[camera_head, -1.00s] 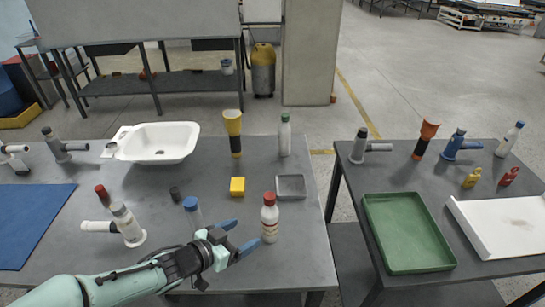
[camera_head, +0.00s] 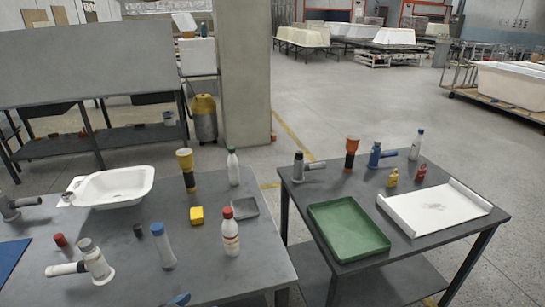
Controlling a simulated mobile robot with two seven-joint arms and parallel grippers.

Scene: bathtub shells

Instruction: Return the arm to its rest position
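Only a blue fingertip (camera_head: 180,298) of my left gripper shows, at the bottom edge of the head view. The rest of that gripper and its arm are out of frame, so its opening is hidden. The fingertip is in front of the grey-blue bottle (camera_head: 164,248) and left of the white bottle with a red cap (camera_head: 231,236); it appears apart from both. I see nothing held at the fingertip. My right gripper is not in view.
The left table holds a white basin (camera_head: 112,188), a yellow cube (camera_head: 196,215), a grey tray (camera_head: 245,208) and pipe fittings (camera_head: 95,262). The right table holds a green tray (camera_head: 347,230) and a white tray (camera_head: 435,208). A floor gap separates the tables.

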